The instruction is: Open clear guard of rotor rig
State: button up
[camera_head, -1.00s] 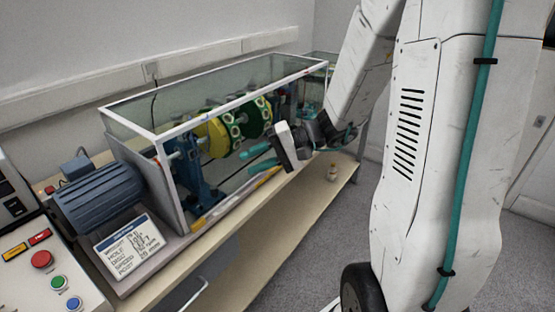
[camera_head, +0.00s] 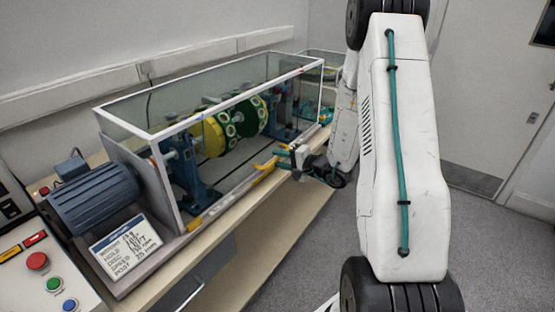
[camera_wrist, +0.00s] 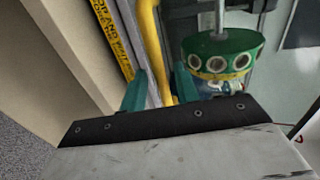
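The clear guard (camera_head: 150,133) is a glass box with a white frame over the rotor rig, and it looks closed. Inside, a yellow disc (camera_head: 209,138) and a green disc (camera_head: 247,117) sit on a shaft. A yellow handle (camera_head: 264,170) is at the guard's lower front edge; it also shows in the wrist view (camera_wrist: 149,25). My gripper (camera_head: 283,159) is at the handle's right end. In the wrist view my gripper (camera_wrist: 160,70) has its teal fingers apart, one on each side of the yellow handle. Contact cannot be told.
A control panel with buttons (camera_head: 38,262) is at lower left. The bench's front edge (camera_head: 235,212) runs below the guard. Grey floor (camera_head: 300,255) is open in front.

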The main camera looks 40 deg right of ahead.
jog(key=shift+x, duration=0.8)
